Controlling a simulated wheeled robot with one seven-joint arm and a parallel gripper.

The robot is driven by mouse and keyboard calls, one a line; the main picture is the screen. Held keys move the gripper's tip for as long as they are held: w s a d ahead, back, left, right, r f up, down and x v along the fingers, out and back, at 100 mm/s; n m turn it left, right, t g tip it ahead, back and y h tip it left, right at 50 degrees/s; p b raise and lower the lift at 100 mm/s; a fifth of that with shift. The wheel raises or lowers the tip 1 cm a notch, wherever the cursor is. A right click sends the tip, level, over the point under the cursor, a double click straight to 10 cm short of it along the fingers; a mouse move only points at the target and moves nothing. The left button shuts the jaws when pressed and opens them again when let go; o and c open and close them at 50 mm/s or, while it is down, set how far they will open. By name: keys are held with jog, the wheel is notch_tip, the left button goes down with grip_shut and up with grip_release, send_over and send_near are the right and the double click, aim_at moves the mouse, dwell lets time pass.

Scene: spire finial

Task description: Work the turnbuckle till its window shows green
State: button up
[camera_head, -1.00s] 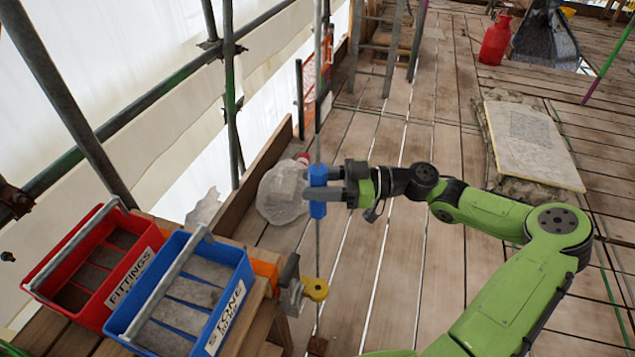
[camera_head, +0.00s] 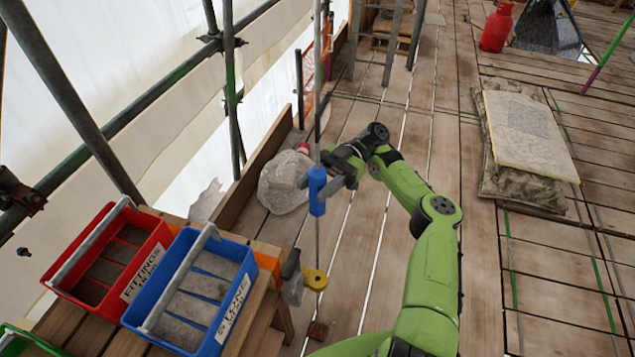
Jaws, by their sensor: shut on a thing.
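The turnbuckle (camera_head: 317,190) is a blue sleeve on a thin upright rod left of the picture's middle. My gripper (camera_head: 318,180) is shut around the upper part of the blue sleeve, coming in from the upper right. The fingers cover part of the sleeve. Its window and any colour in it cannot be made out. A yellow round piece (camera_head: 315,279) sits lower, by the same rod, next to a grey clamp at the bench edge.
A red tote (camera_head: 108,257) and a blue tote (camera_head: 190,290) stand on a wooden bench at lower left. A clear plastic bag (camera_head: 284,182) lies behind the rod. A stone slab (camera_head: 530,140) and red cylinder (camera_head: 497,27) are to the right. The planks between are clear.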

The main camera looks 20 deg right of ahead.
jog(key=shift+n+g+h, duration=0.4)
jog(key=shift+n+g, duration=0.1)
jog(key=shift+g, duration=0.2)
jog(key=o, duration=1)
jog(key=shift+c, duration=0.2)
